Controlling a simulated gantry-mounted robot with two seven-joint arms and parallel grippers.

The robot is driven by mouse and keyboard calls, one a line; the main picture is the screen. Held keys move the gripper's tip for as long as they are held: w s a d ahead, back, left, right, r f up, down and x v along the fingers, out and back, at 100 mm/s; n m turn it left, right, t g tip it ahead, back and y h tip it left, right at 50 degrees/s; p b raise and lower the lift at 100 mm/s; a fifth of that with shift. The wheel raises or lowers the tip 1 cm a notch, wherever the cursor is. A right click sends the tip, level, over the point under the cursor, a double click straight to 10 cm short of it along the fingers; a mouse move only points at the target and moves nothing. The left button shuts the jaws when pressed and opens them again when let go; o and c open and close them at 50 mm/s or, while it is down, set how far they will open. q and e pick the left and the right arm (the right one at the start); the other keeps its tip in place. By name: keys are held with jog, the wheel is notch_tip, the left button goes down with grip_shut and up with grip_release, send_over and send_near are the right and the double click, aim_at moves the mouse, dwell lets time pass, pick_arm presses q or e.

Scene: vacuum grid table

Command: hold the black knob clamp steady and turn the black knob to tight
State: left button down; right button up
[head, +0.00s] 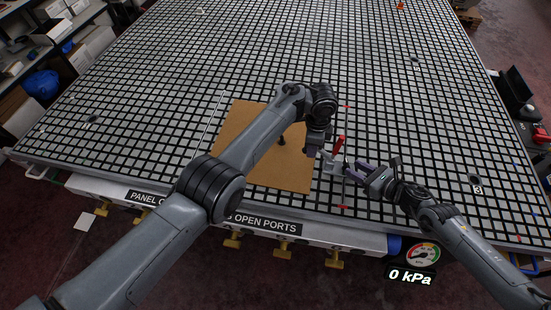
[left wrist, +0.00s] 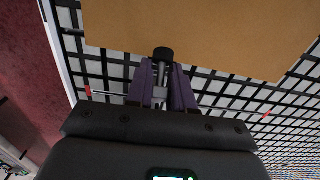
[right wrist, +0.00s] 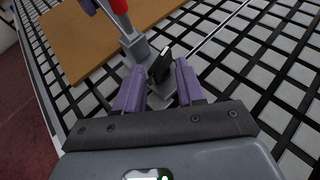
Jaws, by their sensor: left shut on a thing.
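The black knob clamp (head: 333,166) has a grey body and an upright red handle, and stands just right of the brown panel. My left gripper (head: 318,152) is at its panel side. In the left wrist view, the left fingers (left wrist: 161,88) are shut around a grey part of the clamp, with a black round tip (left wrist: 163,54) beyond them. My right gripper (head: 361,175) comes from the right. In the right wrist view, its purple fingers (right wrist: 159,86) are spread on either side of the black knob (right wrist: 160,65), with gaps showing; contact is not clear.
The brown panel (head: 250,170) lies on the black-and-white grid table (head: 430,110). A thin rod with red ends (head: 346,190) runs past the clamp. A gauge (head: 422,254) reading 0 kPa is at the front edge. The grid behind the panel is mostly clear.

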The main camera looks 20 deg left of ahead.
jog(key=v, duration=0.9)
jog(key=shift+s, duration=0.25)
jog(key=shift+g+y, duration=0.3)
jog(key=shift+g, duration=0.1)
jog(key=s+a+f, duration=0.1)
jog(key=a, duration=0.1)
jog(key=s+a+f, duration=0.1)
jog(key=a+f, duration=0.1)
jog(key=shift+s, duration=0.1)
jog(key=s+a, duration=0.1)
jog(key=a, duration=0.2)
jog(key=s+a+r+y, duration=0.1)
jog(key=a, duration=0.3)
jog(key=s+a+r+y, duration=0.1)
jog(key=a, duration=0.2)
jog(key=shift+a+g, duration=0.35)
jog(key=shift+g, duration=0.05)
jog(key=s+a+r+m, duration=0.1)
jog(key=a+r+m, duration=0.3)
jog(key=a+m, duration=0.2)
jog(key=s+a+r+m+t+h, duration=0.1)
jog(key=a+r+m, duration=0.3)
jog(key=a, duration=0.5)
jog(key=shift+r+m, duration=0.2)
jog(key=shift+m, duration=1.1)
jog(key=shift+a, duration=0.15)
